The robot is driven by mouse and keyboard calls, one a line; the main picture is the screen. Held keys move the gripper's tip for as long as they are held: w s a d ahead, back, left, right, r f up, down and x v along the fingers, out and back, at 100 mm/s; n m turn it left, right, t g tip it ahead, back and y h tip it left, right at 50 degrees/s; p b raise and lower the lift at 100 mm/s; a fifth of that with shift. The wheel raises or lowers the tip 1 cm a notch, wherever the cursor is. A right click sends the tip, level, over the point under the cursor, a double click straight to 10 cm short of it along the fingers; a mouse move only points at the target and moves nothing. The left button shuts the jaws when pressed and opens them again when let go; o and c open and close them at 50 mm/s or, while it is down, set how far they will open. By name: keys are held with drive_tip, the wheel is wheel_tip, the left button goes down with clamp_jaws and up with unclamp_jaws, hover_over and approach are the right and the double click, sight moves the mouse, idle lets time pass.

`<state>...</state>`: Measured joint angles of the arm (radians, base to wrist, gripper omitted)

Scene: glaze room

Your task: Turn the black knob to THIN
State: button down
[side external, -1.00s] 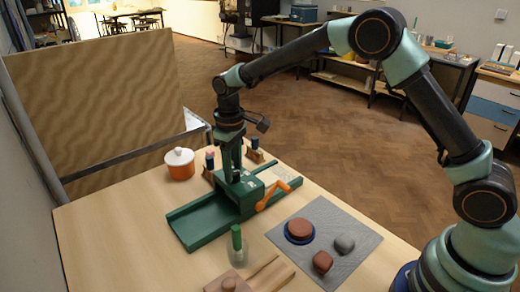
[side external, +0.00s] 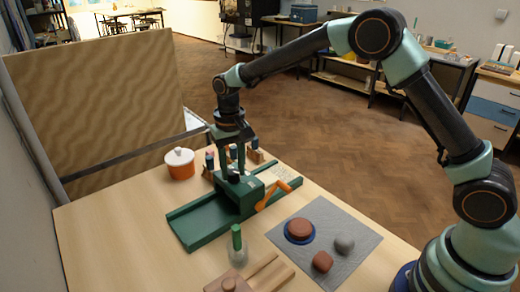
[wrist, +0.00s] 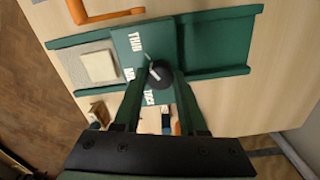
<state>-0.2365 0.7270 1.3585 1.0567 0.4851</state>
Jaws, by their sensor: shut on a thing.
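The black knob (side external: 234,179) sits on top of the green machine's box (side external: 250,197). In the wrist view the knob (wrist: 160,74) stands on a green plate lettered in white, with THIN (wrist: 137,42) at the upper left; the lower lettering is partly covered. A pale line (wrist: 147,57) runs from the knob's upper left toward THIN. My gripper (wrist: 162,76) is shut on the knob, one finger on each side. In the side view my gripper (side external: 234,176) points down onto the box, its fingers hiding part of the knob.
An orange crank (side external: 273,196) sticks out of the box's side. A grey mat (side external: 350,262) with clay pieces, a green-handled jar (side external: 238,248) and wooden pieces lie in front.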

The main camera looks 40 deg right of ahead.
sight(233, 172)
drive_tip(key=shift+r, duration=0.2)
drive_tip(key=shift+c, duration=2.3)
unclamp_jaws()
drive_tip(key=shift+f, duration=0.1)
wheel_tip(233, 172, up, 12)
